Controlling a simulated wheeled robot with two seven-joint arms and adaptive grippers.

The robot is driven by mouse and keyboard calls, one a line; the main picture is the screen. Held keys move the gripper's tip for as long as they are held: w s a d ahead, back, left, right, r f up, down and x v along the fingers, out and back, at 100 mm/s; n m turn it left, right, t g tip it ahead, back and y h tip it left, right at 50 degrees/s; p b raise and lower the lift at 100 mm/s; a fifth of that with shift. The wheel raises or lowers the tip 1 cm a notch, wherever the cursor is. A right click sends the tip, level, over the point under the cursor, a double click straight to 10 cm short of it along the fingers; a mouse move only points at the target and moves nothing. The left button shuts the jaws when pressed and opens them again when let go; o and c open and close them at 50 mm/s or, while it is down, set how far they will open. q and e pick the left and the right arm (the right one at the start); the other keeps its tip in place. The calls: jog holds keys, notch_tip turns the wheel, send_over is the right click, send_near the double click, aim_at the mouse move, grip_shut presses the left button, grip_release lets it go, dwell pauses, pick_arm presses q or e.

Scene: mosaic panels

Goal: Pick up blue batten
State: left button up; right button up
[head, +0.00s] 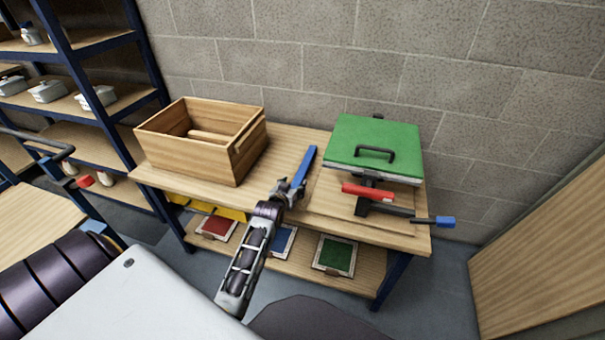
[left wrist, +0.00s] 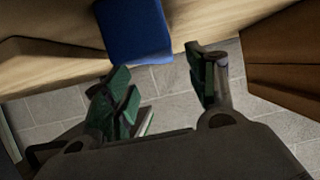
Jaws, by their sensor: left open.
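The blue batten (head: 306,163) is a narrow bar on the wooden table, between the wooden box and the green-lidded device. Its near end is partly hidden by my left gripper (head: 289,190). In the left wrist view the batten (left wrist: 134,30) shows as a broad blue end beyond the fingers. My left gripper (left wrist: 163,80) is open there, with its green-padded fingers apart. The blue end lies ahead of the gap between the fingers, and no contact shows. My right gripper is not in view.
The open wooden box (head: 195,160) stands on the left of the table (head: 150,180). The green-lidded device (head: 372,140), with a red bar (head: 367,191) and blue-ended handle (head: 446,222), stands right. Coloured panels (head: 336,255) lie on the lower shelf. A blue-framed rack (head: 110,50) stands left.

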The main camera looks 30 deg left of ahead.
aim_at(297, 181)
pick_arm(q)
jog(key=shift+w+a+f, duration=0.2)
jog(key=shift+w+f, duration=0.05)
jog(key=shift+w, duration=0.35)
jog(key=shift+w+f, duration=0.15)
jog(key=shift+w, duration=0.2)
jog(key=shift+b+x, duration=0.45)
jog(key=shift+x, duration=1.05)
jog(key=shift+a, duration=0.15)
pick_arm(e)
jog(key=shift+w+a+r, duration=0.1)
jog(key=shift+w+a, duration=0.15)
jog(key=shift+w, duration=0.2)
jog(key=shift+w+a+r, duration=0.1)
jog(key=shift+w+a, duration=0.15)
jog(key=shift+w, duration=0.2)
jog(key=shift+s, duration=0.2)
pick_arm(q)
jog(key=c, duration=1.2)
jog(key=shift+c, duration=0.3)
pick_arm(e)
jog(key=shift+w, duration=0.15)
